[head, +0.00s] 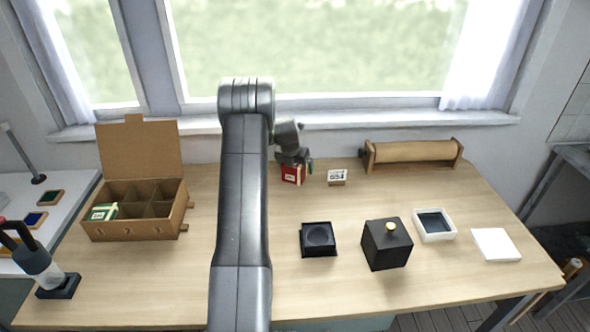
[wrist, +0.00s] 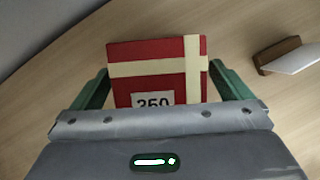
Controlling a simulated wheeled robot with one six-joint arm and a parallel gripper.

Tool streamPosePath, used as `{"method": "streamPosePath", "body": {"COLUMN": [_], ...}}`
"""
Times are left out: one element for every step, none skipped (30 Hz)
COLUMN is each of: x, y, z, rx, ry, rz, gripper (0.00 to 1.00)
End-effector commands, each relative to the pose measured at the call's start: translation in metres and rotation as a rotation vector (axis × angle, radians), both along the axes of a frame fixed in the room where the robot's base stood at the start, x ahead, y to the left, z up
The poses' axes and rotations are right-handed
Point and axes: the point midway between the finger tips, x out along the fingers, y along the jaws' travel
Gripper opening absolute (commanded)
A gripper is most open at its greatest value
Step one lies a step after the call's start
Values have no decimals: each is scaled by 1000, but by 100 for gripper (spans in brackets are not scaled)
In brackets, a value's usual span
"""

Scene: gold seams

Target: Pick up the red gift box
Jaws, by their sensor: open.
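The red gift box (head: 292,174) stands on the wooden table near its back edge, below the window. The fingers are open, and I cannot tell whether either touches the box. The lower part of the box is hidden behind the gripper body in the wrist view.
A small card on a wooden stand (head: 337,177) is just right of the box. A paper roll holder (head: 412,153) stands at the back right. A divided cardboard box (head: 140,228) is at left. A black box (head: 387,243) and black tray (head: 318,250) stand in front.

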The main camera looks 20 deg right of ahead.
Motion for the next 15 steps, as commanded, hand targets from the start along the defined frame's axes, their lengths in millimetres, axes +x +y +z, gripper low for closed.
{"method": "streamPosePath", "body": {"x": [0,0,0,0,0,0,0,0,0,0,0,0,0,0,0], "y": [0,0,0,0,0,0,0,0,0,0,0,0,0,0,0], "z": [0,0,0,0,0,0,0,0,0,0,0,1,1,1,1], "rx": [0,0,0,0,0,0,0,0,0,0,0,-1,-1,-1,-1], "ry": [0,0,0,0,0,0,0,0,0,0,0,-1,-1,-1,-1], "rz": [0,0,0,0,0,0,0,0,0,0,0,0,0,0,0], "gripper": [98,98,94,88,82,75,69,63,55,49,43,38,38,38,38]}}
